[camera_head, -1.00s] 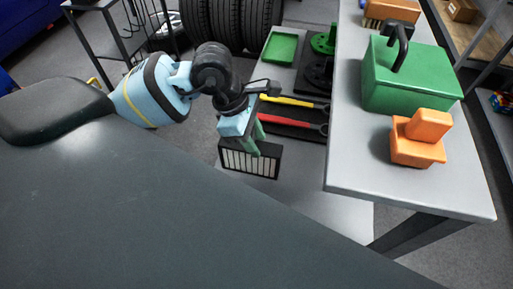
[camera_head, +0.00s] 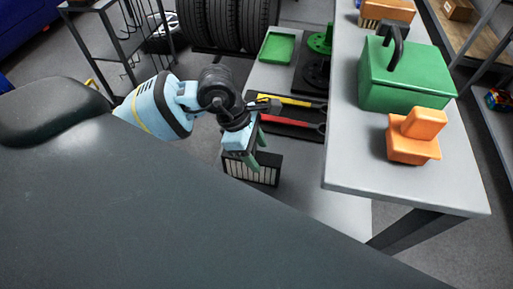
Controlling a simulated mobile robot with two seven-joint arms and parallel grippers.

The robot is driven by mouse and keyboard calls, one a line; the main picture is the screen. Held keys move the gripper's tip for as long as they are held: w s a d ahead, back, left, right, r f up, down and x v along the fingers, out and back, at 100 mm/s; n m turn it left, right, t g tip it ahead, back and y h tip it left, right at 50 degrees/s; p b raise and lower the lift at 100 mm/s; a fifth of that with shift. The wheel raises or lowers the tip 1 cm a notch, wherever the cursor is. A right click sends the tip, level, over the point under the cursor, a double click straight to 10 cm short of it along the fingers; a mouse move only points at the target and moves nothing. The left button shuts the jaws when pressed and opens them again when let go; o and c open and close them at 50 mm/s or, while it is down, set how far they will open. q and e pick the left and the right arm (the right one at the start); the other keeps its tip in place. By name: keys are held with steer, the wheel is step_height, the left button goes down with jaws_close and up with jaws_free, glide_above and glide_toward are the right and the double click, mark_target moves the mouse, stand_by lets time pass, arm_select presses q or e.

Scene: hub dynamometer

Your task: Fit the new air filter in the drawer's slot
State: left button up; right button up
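The air filter (camera_head: 240,171), a dark-framed panel with pale pleats, hangs below my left gripper (camera_head: 256,157). The gripper's green fingers are at the filter's upper edge and appear shut on it; the fingertips partly cover it. The grey drawer surface (camera_head: 315,195) lies beside and under the filter, left of the bench top. I cannot tell whether the filter touches the drawer, and the slot is not clearly visible. My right gripper is not in view.
The bench (camera_head: 365,185) on the right bears a green toolbox (camera_head: 405,80) and an orange block (camera_head: 412,150). Tires (camera_head: 230,22) stand behind.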

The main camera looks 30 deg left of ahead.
arm_select(q)
steer(key=shift+r, duration=0.25)
steer(key=v, duration=1.2)
steer(key=shift+o, duration=0.4)
steer(key=shift+f, duration=0.1)
